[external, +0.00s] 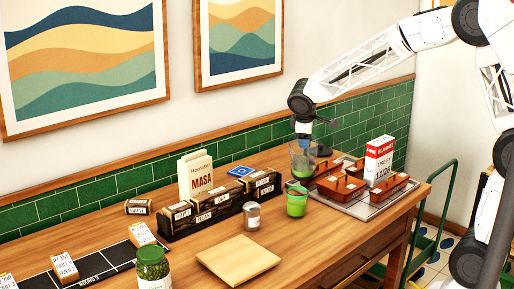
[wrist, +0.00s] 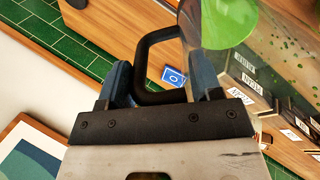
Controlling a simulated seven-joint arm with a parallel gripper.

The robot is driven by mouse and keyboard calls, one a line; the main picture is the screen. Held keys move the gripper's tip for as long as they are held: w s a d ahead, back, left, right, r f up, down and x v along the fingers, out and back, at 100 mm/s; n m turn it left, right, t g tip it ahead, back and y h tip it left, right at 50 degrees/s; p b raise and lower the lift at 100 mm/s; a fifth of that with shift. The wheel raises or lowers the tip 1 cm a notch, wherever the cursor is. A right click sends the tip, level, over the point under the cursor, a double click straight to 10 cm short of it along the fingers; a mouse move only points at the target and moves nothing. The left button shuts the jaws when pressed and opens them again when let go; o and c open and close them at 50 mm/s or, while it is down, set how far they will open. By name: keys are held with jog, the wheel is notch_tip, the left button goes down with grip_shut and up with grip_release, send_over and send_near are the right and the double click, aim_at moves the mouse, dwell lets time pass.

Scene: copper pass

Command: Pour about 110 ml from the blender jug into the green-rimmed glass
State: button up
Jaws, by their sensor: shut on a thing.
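The clear blender jug (external: 303,158) looks roughly upright in the external view, with green liquid low inside. My gripper (external: 305,138) is above it. In the wrist view, my gripper (wrist: 160,82) is shut on the jug's black handle (wrist: 148,52), its blue fingers on either side. The wrist view also shows the green liquid (wrist: 228,22) and green drops on the jug wall. The green-rimmed glass (external: 297,203) stands on the table just in front of the jug, apart from my gripper, and looks green inside. I cannot tell whether the jug's base touches the table.
A tray (external: 362,210) with lidded brown dishes and a white-red carton (external: 379,160) is right of the jug. Dark labelled boxes (external: 218,208), a masa bag (external: 196,176) and a metal shaker (external: 251,216) are left. A wooden board (external: 238,260) lies in front.

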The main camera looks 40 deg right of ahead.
jog(key=shift+w+d+f+g+y, duration=0.4)
jog(key=shift+d+y, duration=0.15)
jog(key=shift+w+d+f+g+y, duration=0.35)
jog(key=shift+d+f+g+y, duration=0.05)
jog(key=shift+d+y, duration=0.15)
jog(key=shift+w+d+f+g+y, duration=0.2)
jog(key=shift+d+f+g+y, duration=0.05)
jog(key=shift+f+y, duration=0.2)
jog(key=shift+w+d+f+g+y, duration=0.15)
jog(key=shift+d+f+g+y, duration=0.1)
jog(key=shift+f+y, duration=0.15)
jog(key=shift+w, duration=0.1)
